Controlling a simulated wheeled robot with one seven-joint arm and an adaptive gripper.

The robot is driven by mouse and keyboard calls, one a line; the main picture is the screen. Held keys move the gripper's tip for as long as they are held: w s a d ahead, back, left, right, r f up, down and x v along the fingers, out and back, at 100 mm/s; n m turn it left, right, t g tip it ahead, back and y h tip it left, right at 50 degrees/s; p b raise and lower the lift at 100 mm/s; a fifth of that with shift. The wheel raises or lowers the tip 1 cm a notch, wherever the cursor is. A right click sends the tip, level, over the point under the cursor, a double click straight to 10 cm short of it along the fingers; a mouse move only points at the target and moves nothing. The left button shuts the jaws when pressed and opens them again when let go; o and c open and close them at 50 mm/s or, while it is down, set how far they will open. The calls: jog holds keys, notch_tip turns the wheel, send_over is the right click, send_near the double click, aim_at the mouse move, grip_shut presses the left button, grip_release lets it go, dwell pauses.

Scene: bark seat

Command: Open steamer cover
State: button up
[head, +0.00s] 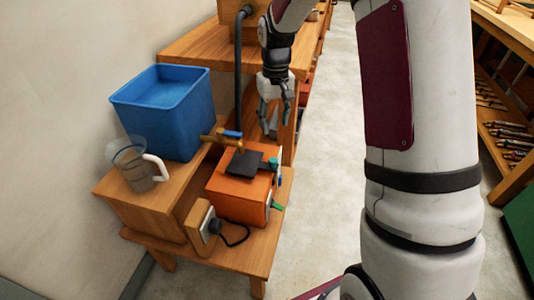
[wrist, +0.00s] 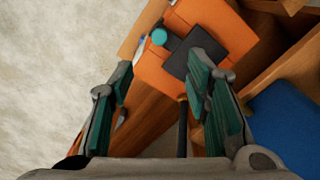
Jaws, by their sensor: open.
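The steamer appears to be the orange box (head: 238,197) on the low wooden bench in the head view. A dark flat plate (head: 243,164), which looks like its cover, lies on its top. In the wrist view the orange box (wrist: 228,30) and dark plate (wrist: 178,62) lie beyond the fingers, partly hidden by the right finger. A teal knob (head: 278,206) is on the box's right side. My gripper (head: 275,120) is open and empty, above and behind the box in the head view. It also shows in the wrist view (wrist: 162,66), apart from the plate.
A brass fitting with a blue handle (head: 232,134) stands just behind the box. A blue bin (head: 165,115) and a clear jug (head: 135,167) stand to the left. A dark vertical pipe (head: 239,65) rises behind. A socket box (head: 201,226) with a cable sits in front. Floor is clear right of the bench.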

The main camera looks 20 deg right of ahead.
aim_at(273, 160)
jog(key=f+b, duration=0.1)
jog(key=f, duration=0.4)
jog(key=f+b, duration=0.1)
jog(key=f, duration=0.4)
jog(key=f+b, duration=0.1)
jog(key=f, duration=0.4)
jog(key=shift+w+d, duration=0.1)
jog(key=shift+w, duration=0.15)
grip_shut()
